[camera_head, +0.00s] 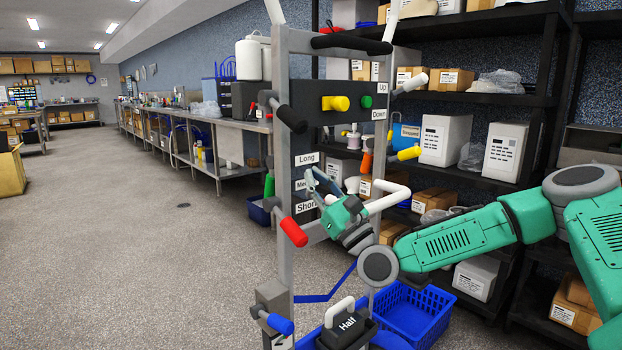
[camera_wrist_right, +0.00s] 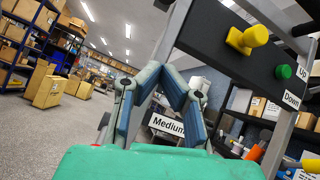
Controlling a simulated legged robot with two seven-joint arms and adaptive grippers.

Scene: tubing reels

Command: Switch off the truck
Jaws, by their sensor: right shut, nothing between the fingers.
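The truck (camera_head: 281,180) is a tall grey metal frame with a dark panel (camera_head: 306,103) near its top. A yellow knob (camera_head: 336,103) and a green button (camera_head: 367,101) are on the panel, beside "Up" and "Down" labels. They also show in the right wrist view as the yellow knob (camera_wrist_right: 246,38) and green button (camera_wrist_right: 283,72). Labels "Long", "Medium" and "Short" sit lower on the frame. My right gripper (camera_head: 311,179) is shut and empty, in front of the "Medium" label (camera_wrist_right: 166,125), below the knob and apart from it. My left gripper is out of view.
Red (camera_head: 293,231) and blue (camera_head: 280,324) handles stick out from the frame. A black "Half" weight (camera_head: 347,331) and blue basket (camera_head: 415,312) are low down. Black shelving (camera_head: 536,95) stands behind at right. Open floor (camera_head: 130,260) lies at left.

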